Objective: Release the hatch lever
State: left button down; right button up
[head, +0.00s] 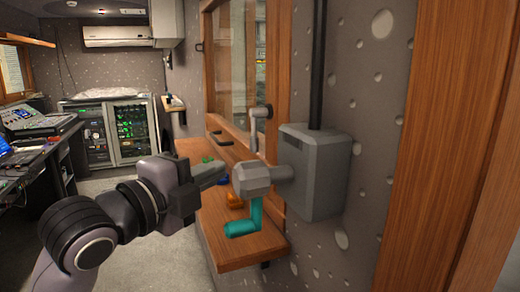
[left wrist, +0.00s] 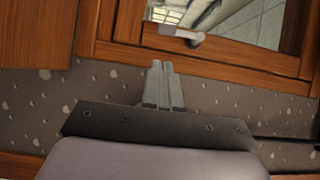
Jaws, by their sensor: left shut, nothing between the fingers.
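A grey box (head: 318,170) is fixed to the wall at the right of the window. A grey lever hub (head: 255,178) sticks out from its left side, with a teal handle (head: 256,212) hanging down and bent left at its lower end. My left gripper (head: 222,172) is shut and empty, left of the hub; whether it touches the hub is unclear. In the left wrist view my shut fingers (left wrist: 160,66) point at the wooden window frame. A small pale window handle (left wrist: 183,35) is beyond them; it also shows in the head view (head: 259,113). My right gripper is out of view.
A wooden shelf (head: 220,246) runs under the window, with small orange, green and blue items on it. A dark conduit (head: 318,65) rises from the grey box. Desks with consoles (head: 40,125) line the left, and a rack (head: 110,130) stands at the back.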

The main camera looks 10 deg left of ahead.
pick_arm(q)
jog(key=shift+w+d+r, duration=0.1)
jog(key=shift+w, duration=0.05)
dwell(0.3)
jog(key=p+x, duration=0.2)
jog(key=x, duration=0.8)
dwell(0.4)
